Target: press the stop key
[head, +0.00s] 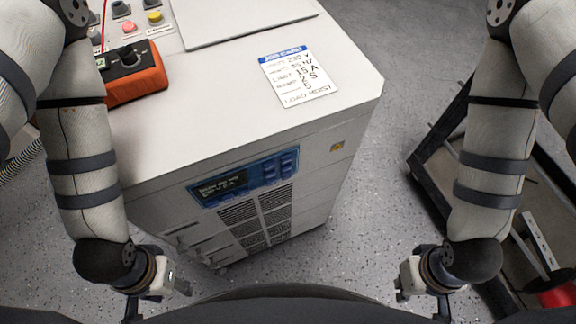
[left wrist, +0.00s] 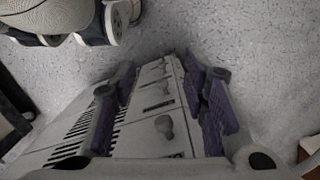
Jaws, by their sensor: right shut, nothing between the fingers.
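The light grey cabinet (head: 200,140) stands in front of me in the head view. A blue panel (head: 240,178) on its front face carries a dark display (head: 222,187) and several small blue keys (head: 280,166) to the right of it. The labels are too small to tell which one is the stop key. My left gripper (head: 158,292) is low, in front of the cabinet and apart from the panel. In the left wrist view its purple-padded fingers (left wrist: 168,95) are apart, with nothing held. My right gripper (head: 422,288) is low at the right, shut and empty, clear of the cabinet.
On the cabinet top lie an orange meter (head: 135,75), a job card (head: 299,77) and a box with coloured push buttons (head: 129,27). A dark-framed cart (head: 437,150) stands at the right. Grey floor (head: 370,215) lies open between cabinet and cart.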

